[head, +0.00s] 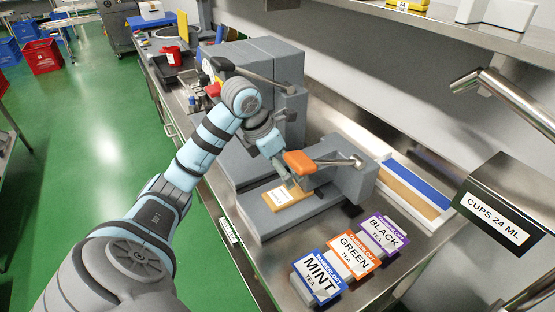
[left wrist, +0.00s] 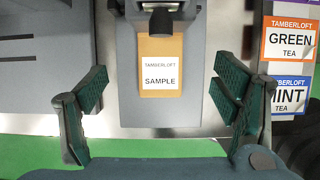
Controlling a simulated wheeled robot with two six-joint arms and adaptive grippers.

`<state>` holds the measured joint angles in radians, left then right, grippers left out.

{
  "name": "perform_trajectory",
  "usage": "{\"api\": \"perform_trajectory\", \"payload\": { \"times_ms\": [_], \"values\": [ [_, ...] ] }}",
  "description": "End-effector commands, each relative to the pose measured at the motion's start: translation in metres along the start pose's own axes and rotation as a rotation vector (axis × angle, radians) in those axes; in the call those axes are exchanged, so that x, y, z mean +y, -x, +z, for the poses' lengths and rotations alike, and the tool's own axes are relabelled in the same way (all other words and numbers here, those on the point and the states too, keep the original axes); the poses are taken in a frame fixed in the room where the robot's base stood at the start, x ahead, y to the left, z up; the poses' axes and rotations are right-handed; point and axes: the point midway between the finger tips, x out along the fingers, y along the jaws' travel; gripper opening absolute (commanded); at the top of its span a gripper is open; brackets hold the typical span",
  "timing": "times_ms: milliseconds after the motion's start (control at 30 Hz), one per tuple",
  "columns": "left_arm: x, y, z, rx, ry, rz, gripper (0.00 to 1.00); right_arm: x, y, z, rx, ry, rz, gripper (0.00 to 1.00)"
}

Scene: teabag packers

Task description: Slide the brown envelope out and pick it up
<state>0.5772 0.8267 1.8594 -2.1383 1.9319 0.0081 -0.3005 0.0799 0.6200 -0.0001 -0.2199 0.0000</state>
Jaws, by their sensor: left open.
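The brown envelope (head: 289,194) lies flat on the grey base of a press-like machine (head: 345,185) with an orange-topped lever (head: 299,162). In the left wrist view the envelope (left wrist: 161,50) carries a white SAMPLE label, and its far end passes under the machine's dark head (left wrist: 161,20). My left gripper (head: 288,180) is above the envelope in the head view. In the left wrist view its two green fingers (left wrist: 162,88) are spread wide, one on each side of the machine's base, with nothing between them touching. My right gripper is not in view.
A larger grey machine (head: 262,65) stands to the left. The steel counter's front edge is close to the base.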

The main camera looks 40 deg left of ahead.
Motion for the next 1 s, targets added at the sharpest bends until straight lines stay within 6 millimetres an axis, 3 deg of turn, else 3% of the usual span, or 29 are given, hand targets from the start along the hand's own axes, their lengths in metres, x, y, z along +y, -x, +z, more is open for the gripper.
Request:
{"api": "perform_trajectory", "payload": {
  "times_ms": [300,500,900,1000],
  "values": [
    [-0.001,-0.063,-0.001,0.002,0.001,-0.004,0.82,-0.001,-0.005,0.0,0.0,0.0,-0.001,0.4],
    [-0.001,-0.091,-0.001,0.0,0.0,-0.003,0.82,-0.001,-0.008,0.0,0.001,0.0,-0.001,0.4],
    [0.0,-0.1,-0.001,0.0,-0.001,-0.001,0.82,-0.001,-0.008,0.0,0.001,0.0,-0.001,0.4],
    [0.0,-0.099,-0.001,0.0,-0.001,-0.001,0.67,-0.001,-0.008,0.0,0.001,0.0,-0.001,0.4]
  ]
}}
